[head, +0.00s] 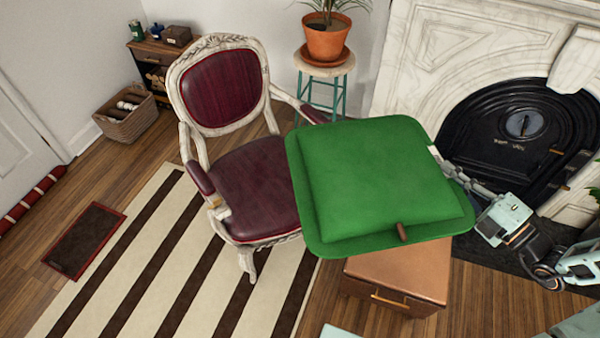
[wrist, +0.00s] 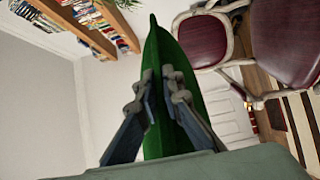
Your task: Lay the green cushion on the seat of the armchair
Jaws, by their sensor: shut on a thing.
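The green cushion (head: 385,180) is held up in the air to the right of the armchair in the head view, and hides part of the chair's right side. My gripper (head: 437,153) is shut on its right edge. In the wrist view my gripper (wrist: 160,85) has its two fingers on either side of the green cushion (wrist: 160,50), which shows edge-on. The armchair (head: 222,85) has a pale carved frame and dark red upholstery. Its seat (head: 250,190) is bare where visible. The armchair also shows in the wrist view (wrist: 205,40) at the upper right.
A brown box with a handle (head: 400,275) stands below the cushion. A potted plant (head: 326,40) sits on a stool (head: 322,70) behind the chair. The marble fireplace (head: 450,60) is at the right. A striped rug (head: 130,255) lies left of and under the chair.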

